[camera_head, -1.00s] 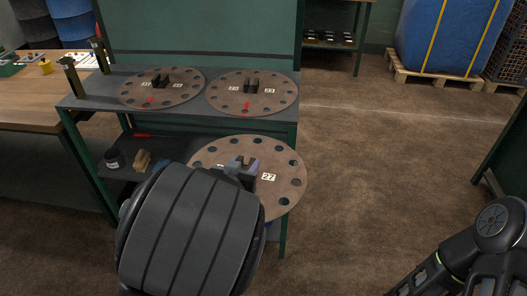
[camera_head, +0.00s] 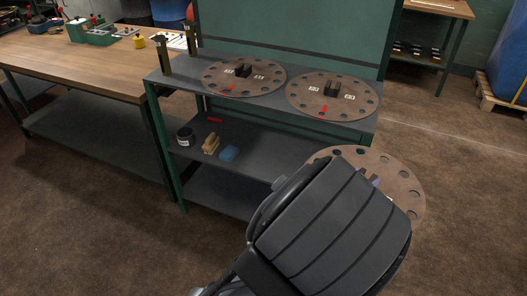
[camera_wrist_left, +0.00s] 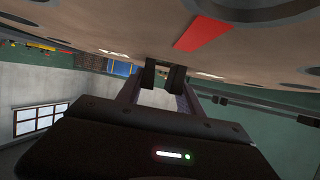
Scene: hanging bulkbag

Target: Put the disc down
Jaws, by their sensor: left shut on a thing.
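The held disc (camera_head: 406,188) is a round brown plate with holes around its rim. It is in front of the right end of the rack, partly hidden by my left arm. My left gripper (camera_head: 372,181) is shut on its central block; the fingers (camera_wrist_left: 165,75) also show in the left wrist view, under the disc face (camera_wrist_left: 120,25) with a red mark. Two similar discs lie on the rack's top shelf: a left disc (camera_head: 215,79) and a right disc (camera_head: 360,97), each with a block, number labels and a red mark. My right gripper is out of view.
The green-framed rack (camera_head: 160,84) has little bare room on top. Its middle shelf holds a dark jar (camera_head: 185,136), a brush (camera_head: 211,144) and a blue item (camera_head: 229,153). A wooden workbench (camera_head: 80,62) stands left.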

